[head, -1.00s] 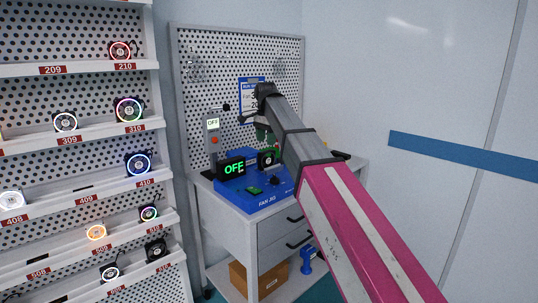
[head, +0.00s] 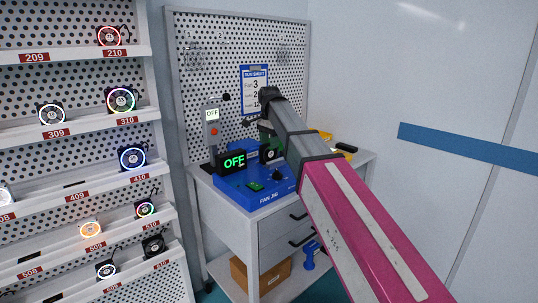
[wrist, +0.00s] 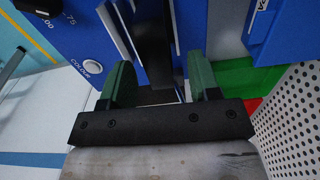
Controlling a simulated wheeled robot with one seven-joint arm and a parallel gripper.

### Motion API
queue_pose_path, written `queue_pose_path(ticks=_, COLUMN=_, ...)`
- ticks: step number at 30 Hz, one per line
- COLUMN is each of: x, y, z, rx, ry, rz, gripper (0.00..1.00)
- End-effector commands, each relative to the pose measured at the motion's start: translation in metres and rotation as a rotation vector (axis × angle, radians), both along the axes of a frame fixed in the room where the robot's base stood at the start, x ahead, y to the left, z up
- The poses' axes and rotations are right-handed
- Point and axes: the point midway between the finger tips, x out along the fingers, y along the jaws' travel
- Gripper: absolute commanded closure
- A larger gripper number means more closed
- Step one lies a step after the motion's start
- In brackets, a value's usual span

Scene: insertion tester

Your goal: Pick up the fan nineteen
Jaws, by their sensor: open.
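A black fan (head: 268,154) with a pale hub stands upright in the blue fan jig (head: 262,199); I cannot read a number on it. My gripper is at the fan's upper right in the head view, partly hidden by my arm. In the wrist view my gripper (wrist: 160,84) is open, with green fingers apart. A dark upright piece (wrist: 154,50), probably the fan edge-on, lies between the fingers. Blue jig walls rise beside it. I cannot tell whether either finger touches it.
The jig's display (head: 232,161) reads OFF in green. The jig stands on a grey drawer cart (head: 262,232) before a pegboard with a blue-framed run sheet (head: 254,90). A shelf rack (head: 75,130) with several lit fans stands at the left. A yellow item (head: 326,142) lies behind my arm.

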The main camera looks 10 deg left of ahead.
Motion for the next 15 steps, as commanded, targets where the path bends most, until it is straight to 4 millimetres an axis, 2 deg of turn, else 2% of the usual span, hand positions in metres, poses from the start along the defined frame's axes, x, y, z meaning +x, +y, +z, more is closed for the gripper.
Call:
queue_pose_path(ticks=7, x=-0.004, y=0.001, z=-0.034, rx=-0.001, ry=0.002, rz=0.0, gripper=0.44)
queue_pose_path(ticks=15, x=-0.003, y=0.001, z=-0.041, rx=0.001, ry=-0.001, rz=0.0, gripper=0.44)
